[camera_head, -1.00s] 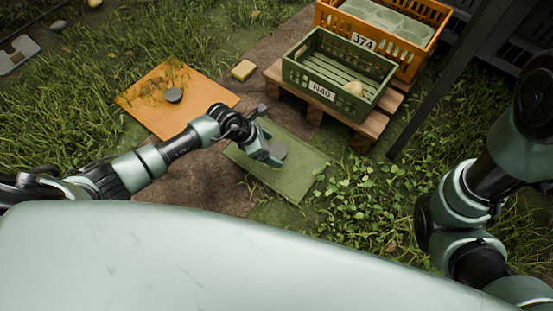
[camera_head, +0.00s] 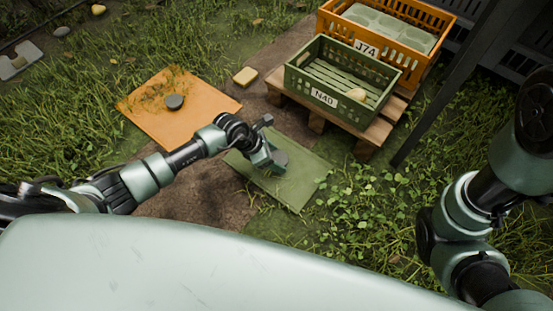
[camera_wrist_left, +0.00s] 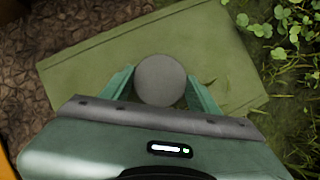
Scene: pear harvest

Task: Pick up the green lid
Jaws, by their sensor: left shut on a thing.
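The green lid (camera_head: 292,187) is a flat green panel with a round grey knob (camera_head: 279,157) on it. It lies on the ground in the middle of the head view. In the left wrist view the lid (camera_wrist_left: 215,50) fills much of the picture, with the grey knob (camera_wrist_left: 160,80) between the fingers. My left gripper (camera_head: 272,160) is down at the lid and shut on its knob; the fingers (camera_wrist_left: 160,88) flank the knob on both sides. My right arm shows at the right edge of the head view, but its gripper is out of view.
An orange lid (camera_head: 160,117) with a dark knob lies to the left. A green crate labelled N40 (camera_head: 378,109) and an orange crate labelled J74 (camera_head: 418,67) stand on a wooden pallet (camera_head: 370,135). A dark post (camera_head: 440,85) leans at the right.

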